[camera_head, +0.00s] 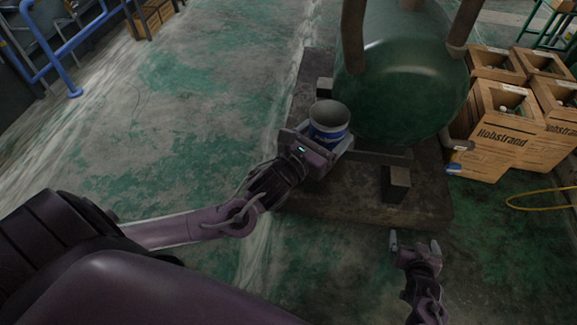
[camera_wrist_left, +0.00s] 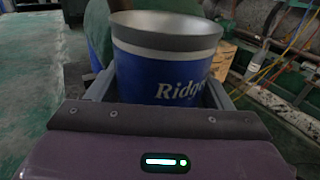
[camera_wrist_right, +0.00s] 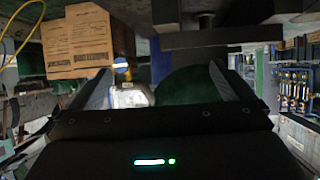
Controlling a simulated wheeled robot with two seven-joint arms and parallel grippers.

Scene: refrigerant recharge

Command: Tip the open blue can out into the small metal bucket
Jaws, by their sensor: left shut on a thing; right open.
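My right gripper (camera_head: 414,243) is open and empty, low beside the front right of the dark plinth. I cannot make out the small metal bucket in any view.
A large green tank (camera_head: 400,85) stands on a dark plinth (camera_head: 340,200). Wooden crates (camera_head: 500,130) stand at the right, with a yellow hose (camera_head: 530,195) on the floor near them. A blue railing (camera_head: 75,45) is at the far left. The floor at left is clear.

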